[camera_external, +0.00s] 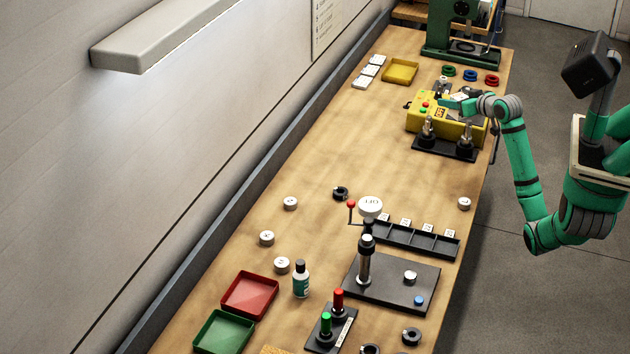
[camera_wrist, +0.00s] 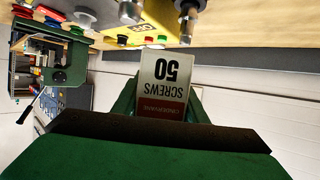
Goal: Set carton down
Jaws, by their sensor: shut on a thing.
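The carton (camera_wrist: 165,80) is a small white box with a dark red band, printed "SCREWS 50", and reads upside down in the wrist view. My gripper (camera_wrist: 160,104) is shut on it, with a green finger on each side. In the external view my gripper (camera_external: 459,99) is over the yellow box (camera_external: 446,124) near the bench's right edge. The carton looks like a small pale patch there, partly hidden. I cannot tell how far it is above the surface beneath.
Several white boxes (camera_external: 369,71) lie beside a yellow tray (camera_external: 400,71) at the back left. Green, blue and red rings (camera_external: 470,75) lie behind my gripper, before a green press (camera_external: 455,40). A black stand with metal posts (camera_external: 445,147) is in front.

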